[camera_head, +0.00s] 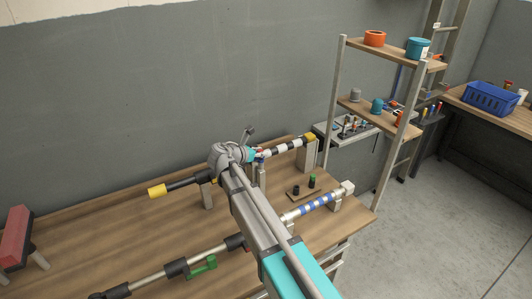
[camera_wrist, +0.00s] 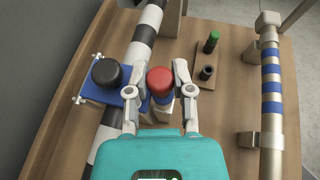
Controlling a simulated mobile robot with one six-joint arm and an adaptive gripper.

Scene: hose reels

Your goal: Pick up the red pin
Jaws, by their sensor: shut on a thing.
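The red pin (camera_wrist: 160,81) shows in the wrist view with its round red head facing the camera, between the two fingers. My gripper (camera_wrist: 160,72) is shut on it, one grey finger on each side. A wooden block shows below the pin; whether the pin still touches its seat is hidden. In the head view my gripper (camera_head: 257,155) is small and partly covered by my arm, so the pin's hold cannot be checked there.
A black-headed pin (camera_wrist: 106,72) stands on a blue plate (camera_wrist: 130,93) just left. A black-and-white striped bar (camera_wrist: 146,31) runs close behind. A blue-striped bar (camera_wrist: 271,80) lies right. A small board (camera_wrist: 206,86) holds a green-topped peg (camera_wrist: 212,41) and a black peg (camera_wrist: 207,73).

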